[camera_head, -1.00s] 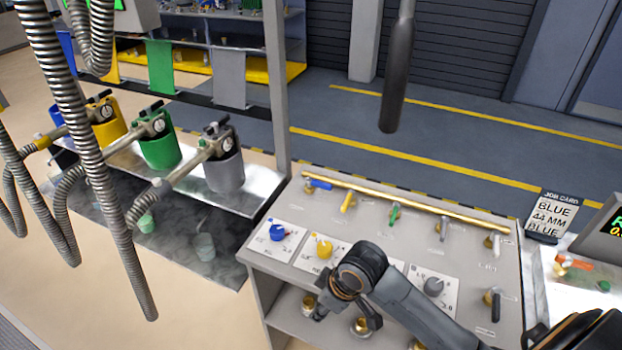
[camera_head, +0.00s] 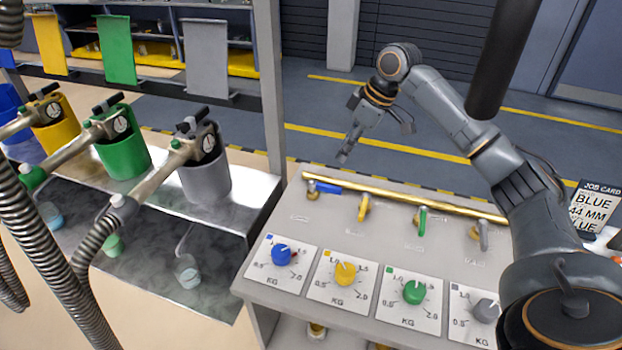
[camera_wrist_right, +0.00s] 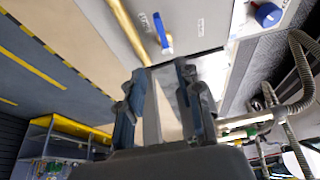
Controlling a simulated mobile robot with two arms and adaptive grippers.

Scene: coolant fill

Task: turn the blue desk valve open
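The blue desk valve (camera_head: 328,187) is a blue lever on a brass body at the left end of the brass pipe. Its lever points to the right, roughly along the pipe. It also shows in the right wrist view (camera_wrist_right: 162,32), beyond the fingertips. My right gripper (camera_head: 376,142) is raised above the far edge of the desk, up and right of the blue lever, not touching it. In the right wrist view its two fingers (camera_wrist_right: 162,76) stand apart with nothing between them. My left gripper is not in view.
Yellow (camera_head: 363,207), green (camera_head: 422,221) and grey (camera_head: 484,235) levers line the brass pipe (camera_head: 410,199). A blue knob (camera_head: 281,254) and other coloured knobs sit in front. A dark cylinder (camera_head: 503,55) hangs at upper right. A post (camera_head: 270,90) stands left of the desk.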

